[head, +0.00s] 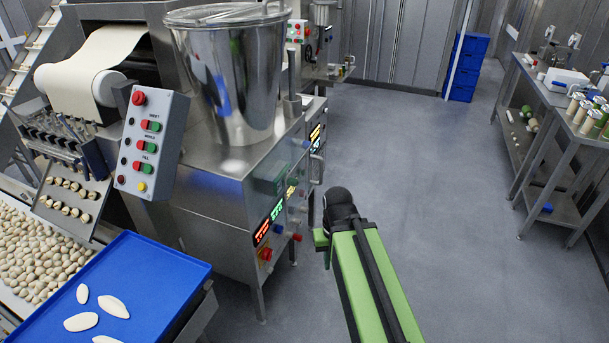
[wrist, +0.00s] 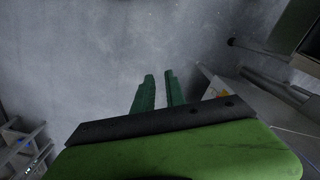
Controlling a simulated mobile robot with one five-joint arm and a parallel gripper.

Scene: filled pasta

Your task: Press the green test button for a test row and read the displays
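A grey control box (head: 150,143) in the head view carries red and green buttons in labelled rows, with a large red stop button on top. A green button (head: 154,126) sits in its upper row; I cannot tell which is the test button. Lit displays show on the steel machine's front: red (head: 262,232), green (head: 277,210) and yellow (head: 291,191). Their digits are too small to read. My gripper (wrist: 160,76) shows two dark green fingers slightly apart with nothing between them, over grey floor.
A steel hopper (head: 232,80) stands on the machine. A blue tray (head: 150,280) with white pieces is at the lower left. Blue crates (head: 466,65) stand at the back. A metal table (head: 555,95) is on the right. The floor (head: 430,150) between is clear.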

